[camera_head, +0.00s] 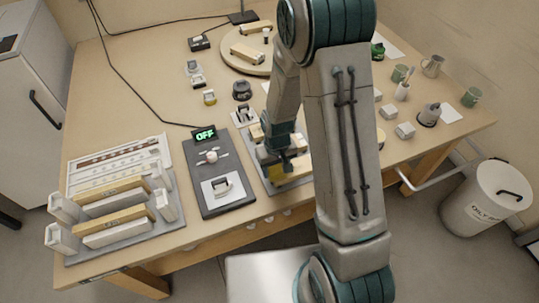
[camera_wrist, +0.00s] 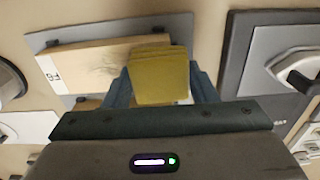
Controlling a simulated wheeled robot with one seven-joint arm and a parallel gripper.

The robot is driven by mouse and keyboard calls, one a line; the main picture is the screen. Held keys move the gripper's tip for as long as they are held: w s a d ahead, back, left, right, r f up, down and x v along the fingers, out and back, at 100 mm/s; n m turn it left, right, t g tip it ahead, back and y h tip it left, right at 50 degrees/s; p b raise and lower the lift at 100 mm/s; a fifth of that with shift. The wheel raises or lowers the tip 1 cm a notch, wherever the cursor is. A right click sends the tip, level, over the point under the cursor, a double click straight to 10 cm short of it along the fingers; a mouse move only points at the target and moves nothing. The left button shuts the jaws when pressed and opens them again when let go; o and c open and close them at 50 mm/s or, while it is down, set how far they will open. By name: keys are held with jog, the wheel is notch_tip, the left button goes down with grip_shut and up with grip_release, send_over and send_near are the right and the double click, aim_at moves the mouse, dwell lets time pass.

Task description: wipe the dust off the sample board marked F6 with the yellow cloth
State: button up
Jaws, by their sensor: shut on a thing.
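My gripper (camera_head: 283,158) is low over the bench, shut on the yellow cloth (camera_wrist: 160,76). In the wrist view the cloth is a folded block between my two fingers (camera_wrist: 160,92). A pale wooden sample board (camera_wrist: 82,70) lies on a grey plate (camera_wrist: 42,38). In the head view my arm and gripper hide much of the board.
A dark panel (camera_head: 236,192) with a green OFF display (camera_head: 205,134) stands just left of my gripper. A rack (camera_head: 75,253) with wooden boards is further left. A round wooden disc (camera_head: 232,60) lies behind. Small blocks (camera_head: 405,130) and cups are right. A white bin (camera_head: 480,210) stands on the floor.

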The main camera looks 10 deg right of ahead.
jog(key=shift+s+a, duration=0.2)
jog(key=shift+a, duration=0.5)
notch_tip(320, 180, up, 3)
jog(key=shift+f+p, duration=0.1)
jog(key=shift+p, duration=0.65)
jog(key=shift+d+r, duration=0.1)
jog(key=shift+r, duration=0.35)
jog(key=shift+r+p, duration=1.75)
jog(key=shift+r, duration=0.5)
